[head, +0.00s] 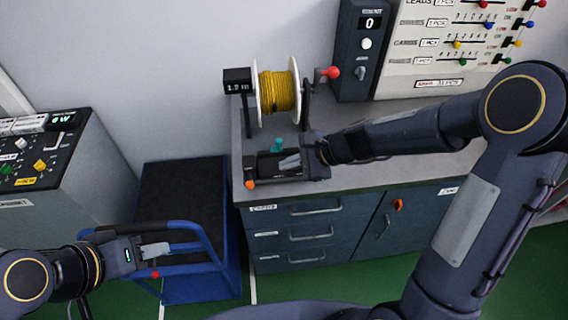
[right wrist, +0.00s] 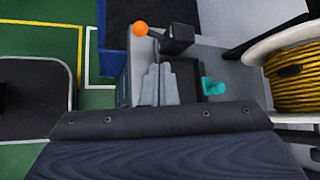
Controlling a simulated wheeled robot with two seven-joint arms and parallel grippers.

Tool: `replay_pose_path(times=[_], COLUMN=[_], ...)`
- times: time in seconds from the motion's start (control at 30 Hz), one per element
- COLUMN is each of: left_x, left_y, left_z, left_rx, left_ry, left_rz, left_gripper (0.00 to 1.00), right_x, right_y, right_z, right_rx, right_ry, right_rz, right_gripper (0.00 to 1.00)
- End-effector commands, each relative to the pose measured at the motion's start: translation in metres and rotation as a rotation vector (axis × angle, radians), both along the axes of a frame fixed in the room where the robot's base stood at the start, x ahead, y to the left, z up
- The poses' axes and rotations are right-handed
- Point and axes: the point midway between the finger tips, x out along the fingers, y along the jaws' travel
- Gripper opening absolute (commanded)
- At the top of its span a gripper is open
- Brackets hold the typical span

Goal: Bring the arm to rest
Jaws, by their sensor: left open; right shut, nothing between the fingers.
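My right arm reaches in from the right over the workbench. My right gripper (head: 288,163) is shut and empty at the bench's left end, in front of the cable reel; it also shows in the right wrist view (right wrist: 159,75), fingers together. Right by it are a dark device with an orange knob (head: 250,185) and a teal part (head: 278,144); in the right wrist view the orange knob (right wrist: 140,28) lies beyond the fingertips and the teal part (right wrist: 212,87) lies to the right. My left gripper (head: 163,250) is open and empty, low at the left, by the blue cart.
The blue cart (head: 185,185) with a dark top stands left of the bench (head: 420,165). A yellow cable reel (head: 278,92) with a red-knobbed crank (head: 331,73) stands behind my right gripper. A control panel (head: 440,50) is at the back right; a console (head: 40,150) is at the left.

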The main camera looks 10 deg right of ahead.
Motion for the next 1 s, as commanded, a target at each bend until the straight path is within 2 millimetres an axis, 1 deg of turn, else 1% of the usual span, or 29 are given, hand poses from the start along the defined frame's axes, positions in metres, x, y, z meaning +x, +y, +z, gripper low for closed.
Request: replay_pose_path(times=[0.57, 0.67, 0.77, 0.83, 0.87, 0.9, 0.97, 1.0], left_x=[0.0, 0.0, 0.0, 0.0, 0.0, 0.0, 0.0, 0.0], left_y=[0.0, 0.0, 0.0, 0.0, 0.0, 0.0, 0.0, 0.0], left_z=[0.001, -0.001, -0.004, -0.008, -0.01, -0.012, -0.015, -0.017], left_rx=[0.0, 0.0, 0.0, 0.0, 0.0, 0.0, 0.0, 0.0], left_ry=[0.0, 0.0, 0.0, 0.0, 0.0, 0.0, 0.0, 0.0], left_rz=[0.0, 0.0, 0.0, 0.0, 0.0, 0.0, 0.0, 0.0], left_gripper=[0.42, 0.42, 0.42, 0.42, 0.42, 0.42, 0.42, 0.42], right_x=[0.0, -0.005, -0.02, -0.039, -0.05, -0.065, -0.088, -0.104], right_y=[-0.002, -0.005, -0.016, -0.028, -0.034, -0.041, -0.053, -0.06], right_z=[0.001, 0.009, 0.029, 0.048, 0.055, 0.064, 0.074, 0.079], right_rx=[-0.001, -0.013, -0.054, -0.106, -0.135, -0.177, -0.247, -0.296], right_ry=[-0.001, -0.032, -0.123, -0.218, -0.262, -0.321, -0.408, -0.461], right_rz=[0.0, 0.023, 0.094, 0.172, 0.21, 0.264, 0.345, 0.397], right_gripper=[0.0, 0.0, 0.0, 0.0, 0.0, 0.0, 0.0, 0.0])
